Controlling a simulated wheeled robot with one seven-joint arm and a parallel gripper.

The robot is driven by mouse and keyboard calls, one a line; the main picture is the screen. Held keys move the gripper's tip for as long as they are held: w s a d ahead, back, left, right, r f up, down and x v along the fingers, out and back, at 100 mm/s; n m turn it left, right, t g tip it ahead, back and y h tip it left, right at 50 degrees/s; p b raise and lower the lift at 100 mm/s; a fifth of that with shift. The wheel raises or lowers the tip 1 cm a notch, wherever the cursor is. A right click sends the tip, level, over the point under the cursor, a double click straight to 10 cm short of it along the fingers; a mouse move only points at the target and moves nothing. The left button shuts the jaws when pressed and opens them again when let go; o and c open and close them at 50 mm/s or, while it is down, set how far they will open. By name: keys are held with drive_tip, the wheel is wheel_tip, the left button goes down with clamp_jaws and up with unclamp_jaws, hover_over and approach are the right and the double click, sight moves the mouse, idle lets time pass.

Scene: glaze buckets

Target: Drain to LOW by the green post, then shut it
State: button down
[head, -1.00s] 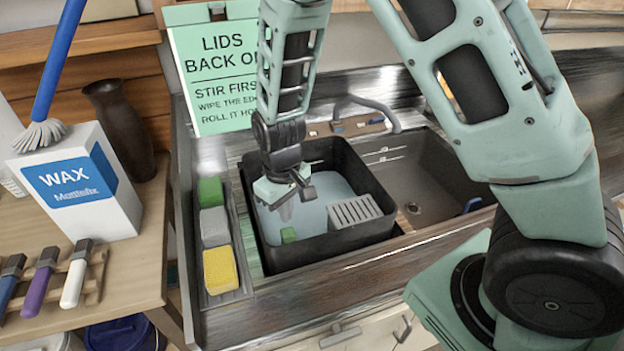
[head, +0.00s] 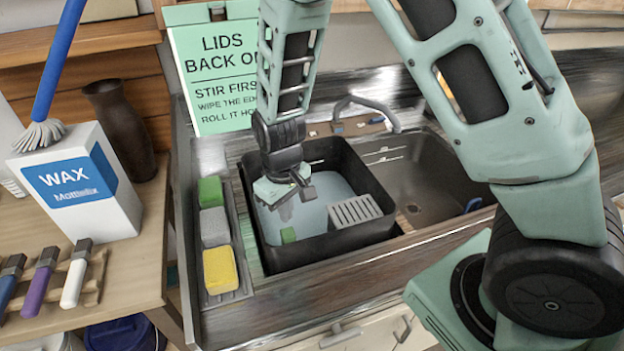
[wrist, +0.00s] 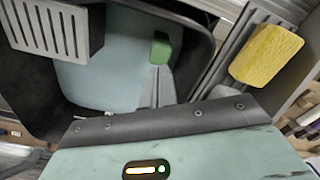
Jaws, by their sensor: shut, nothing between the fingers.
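A black tub (head: 365,170) stands in the sink and holds pale blue-green liquid (head: 330,190). A small green block or post (head: 288,235) rises at the tub's near left side; it also shows in the wrist view (wrist: 160,47). A grey slotted box (head: 355,211) sits inside the tub's right side and shows at upper left in the wrist view (wrist: 50,25). My gripper (head: 286,211) is shut and empty, pointing down over the tub's left part, behind the green post in the head view. I can read no LOW mark, and no valve or plug is clearly visible.
The sink basin (head: 425,175) with a dark drain hole is right of the tub, with a tap (head: 365,103) behind. A caddy with green, grey and yellow sponges (head: 220,270) stands left.

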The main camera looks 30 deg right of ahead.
wheel_tip(320, 180, up, 9)
drive_tip(key=p, duration=0.7)
drive_tip(key=shift+p, duration=0.35)
drive_tip(key=s+a+r+n+b, duration=0.1)
drive_tip(key=s+a+n+b, duration=0.1)
drive_tip(key=s+b, duration=0.4)
drive_tip(key=s+a+r+n+b, duration=0.2)
drive_tip(key=s+a+b, duration=0.2)
drive_tip(key=s, duration=1.1)
drive_tip(key=shift+a+r+y+b, duration=0.15)
drive_tip(key=shift+y+b, duration=0.15)
drive_tip(key=shift+b, duration=0.65)
